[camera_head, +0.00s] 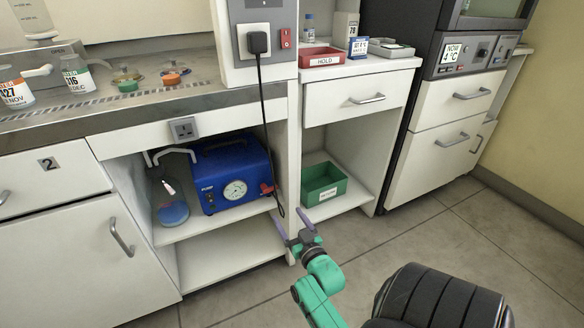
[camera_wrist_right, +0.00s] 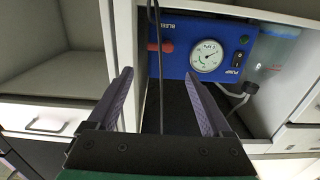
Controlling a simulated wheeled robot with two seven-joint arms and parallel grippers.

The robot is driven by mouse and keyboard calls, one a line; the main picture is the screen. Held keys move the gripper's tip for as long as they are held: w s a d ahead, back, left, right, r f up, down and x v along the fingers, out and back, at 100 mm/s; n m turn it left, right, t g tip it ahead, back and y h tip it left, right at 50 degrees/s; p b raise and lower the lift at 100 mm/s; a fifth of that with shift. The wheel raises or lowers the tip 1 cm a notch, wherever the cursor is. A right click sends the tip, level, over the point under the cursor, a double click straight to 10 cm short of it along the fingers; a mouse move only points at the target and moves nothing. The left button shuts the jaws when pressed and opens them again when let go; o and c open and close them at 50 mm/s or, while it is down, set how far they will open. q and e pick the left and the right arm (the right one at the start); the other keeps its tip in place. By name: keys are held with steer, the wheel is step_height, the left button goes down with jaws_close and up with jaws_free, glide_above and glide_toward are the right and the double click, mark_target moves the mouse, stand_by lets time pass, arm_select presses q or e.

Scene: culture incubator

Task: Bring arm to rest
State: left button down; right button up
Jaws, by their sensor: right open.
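My right gripper (camera_head: 292,228) shows in the head view at the lower middle, on its green arm, in front of the open cabinet. Its two purple-grey fingers are apart with nothing held. In the right wrist view the open fingers (camera_wrist_right: 165,100) point toward the cabinet. The black power cord (camera_wrist_right: 159,70) runs down between them in the picture; I cannot tell how near it is. My left gripper is not in view.
A blue pump (camera_head: 232,175) with a gauge and a flask (camera_head: 172,207) stand on the cabinet shelf. A green bin (camera_head: 323,184) sits in the right cubby. A black stool (camera_head: 440,296) stands at lower right. Open floor (camera_head: 400,238) lies beyond it.

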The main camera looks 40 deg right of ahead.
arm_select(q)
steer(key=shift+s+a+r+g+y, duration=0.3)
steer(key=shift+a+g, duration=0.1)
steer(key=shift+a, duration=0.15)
arm_select(e)
steer(key=shift+v, duration=0.9)
